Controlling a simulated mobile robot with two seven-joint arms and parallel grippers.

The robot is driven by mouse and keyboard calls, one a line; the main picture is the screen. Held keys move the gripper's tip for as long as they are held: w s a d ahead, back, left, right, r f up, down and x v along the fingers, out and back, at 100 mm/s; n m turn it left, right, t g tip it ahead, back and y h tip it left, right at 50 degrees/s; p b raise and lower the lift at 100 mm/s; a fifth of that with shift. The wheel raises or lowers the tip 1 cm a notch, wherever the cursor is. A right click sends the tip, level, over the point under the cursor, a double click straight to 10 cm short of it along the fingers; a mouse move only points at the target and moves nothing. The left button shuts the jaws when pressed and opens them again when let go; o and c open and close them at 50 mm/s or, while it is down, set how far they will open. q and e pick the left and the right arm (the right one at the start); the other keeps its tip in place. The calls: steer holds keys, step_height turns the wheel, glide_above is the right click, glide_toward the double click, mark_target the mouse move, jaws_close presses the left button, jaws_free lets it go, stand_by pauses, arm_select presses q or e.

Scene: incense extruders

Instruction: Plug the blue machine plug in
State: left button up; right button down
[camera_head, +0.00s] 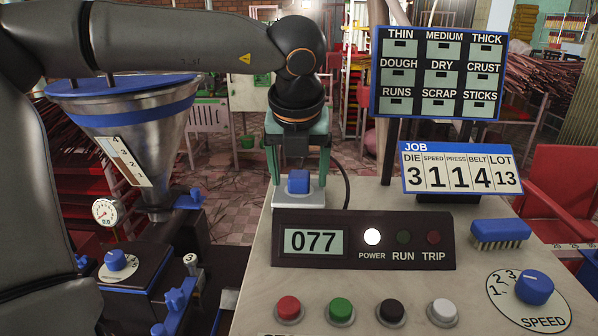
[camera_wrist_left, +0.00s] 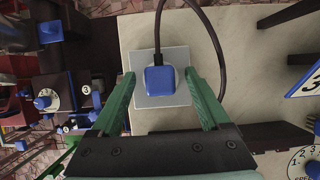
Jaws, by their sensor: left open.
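The blue machine plug (camera_head: 299,181) sits on a pale square plate (camera_head: 309,199) on the bench, behind the display console. In the left wrist view the plug (camera_wrist_left: 160,79) is near the middle of the plate (camera_wrist_left: 178,56), over a round pale face, with a dark cable (camera_wrist_left: 158,30) leading away. It looks seated there. My left gripper (camera_head: 298,178) points down from above, open, with one green finger on each side of the plug. In the left wrist view gaps show between both fingers and the plug. My right gripper is not in view.
The console (camera_head: 363,240) reads 077 with its white POWER lamp (camera_head: 372,237) lit; RUN and TRIP look dark. Several push buttons line the bench front. A blue brush (camera_head: 500,234) and SPEED knob (camera_head: 534,287) are at right. A metal hopper (camera_head: 140,135) stands left.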

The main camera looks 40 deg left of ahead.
arm_select(q)
steer(key=p+v, duration=0.1)
steer(key=v, duration=1.1)
steer(key=shift+r, duration=0.25)
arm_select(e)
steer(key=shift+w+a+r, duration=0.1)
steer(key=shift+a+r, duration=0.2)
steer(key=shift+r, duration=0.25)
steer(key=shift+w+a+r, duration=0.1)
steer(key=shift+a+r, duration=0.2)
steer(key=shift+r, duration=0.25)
arm_select(q)
steer(key=shift+s+d, duration=0.1)
